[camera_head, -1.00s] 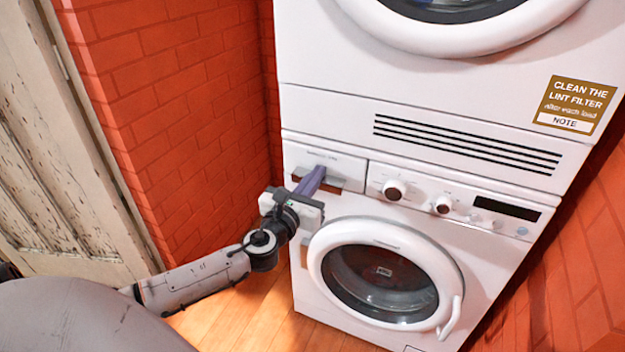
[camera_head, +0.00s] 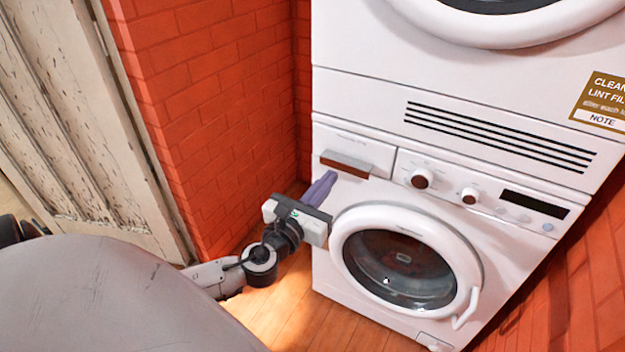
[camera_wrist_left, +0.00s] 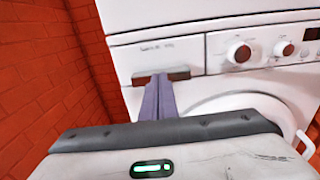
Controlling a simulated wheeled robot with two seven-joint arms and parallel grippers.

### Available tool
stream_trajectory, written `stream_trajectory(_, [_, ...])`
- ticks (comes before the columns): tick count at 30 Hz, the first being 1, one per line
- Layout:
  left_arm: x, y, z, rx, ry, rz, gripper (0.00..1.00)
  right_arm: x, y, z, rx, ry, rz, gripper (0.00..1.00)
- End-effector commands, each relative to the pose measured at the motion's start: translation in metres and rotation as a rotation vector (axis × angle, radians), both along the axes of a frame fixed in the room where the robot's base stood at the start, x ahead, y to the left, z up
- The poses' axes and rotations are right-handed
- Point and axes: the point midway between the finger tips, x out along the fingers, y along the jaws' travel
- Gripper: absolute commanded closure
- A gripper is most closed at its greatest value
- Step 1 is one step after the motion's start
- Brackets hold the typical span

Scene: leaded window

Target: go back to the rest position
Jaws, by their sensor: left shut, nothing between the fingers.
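My left gripper (camera_head: 325,183) is shut and empty, its purple fingers pointing up toward the washing machine's detergent drawer. In the left wrist view its fingers (camera_wrist_left: 158,98) lie together, with their tips overlapping the drawer handle in the picture. The drawer looks closed. My right gripper is not in view.
A second white machine (camera_head: 450,90) is stacked on top. A red brick wall (camera_head: 215,100) is close on the left, beside a worn wooden door (camera_head: 75,150). Another brick wall (camera_head: 590,260) stands on the right. Some wood floor (camera_head: 300,315) is clear.

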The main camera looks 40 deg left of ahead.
Motion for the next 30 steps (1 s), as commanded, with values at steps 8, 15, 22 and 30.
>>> stream_trajectory(8, [-0.041, -0.008, -0.001, 0.0, 0.001, 0.001, 1.0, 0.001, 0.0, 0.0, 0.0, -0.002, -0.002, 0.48])
stream_trajectory(15, [-0.048, -0.01, 0.0, 0.0, 0.0, 0.001, 1.0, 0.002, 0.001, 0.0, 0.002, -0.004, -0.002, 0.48])
stream_trajectory(22, [-0.054, -0.013, -0.017, -0.157, 0.036, 0.016, 1.0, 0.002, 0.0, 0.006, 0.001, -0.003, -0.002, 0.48])
stream_trajectory(30, [-0.13, -0.08, -0.129, -1.455, 0.208, 0.337, 1.0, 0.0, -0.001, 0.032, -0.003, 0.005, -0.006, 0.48])
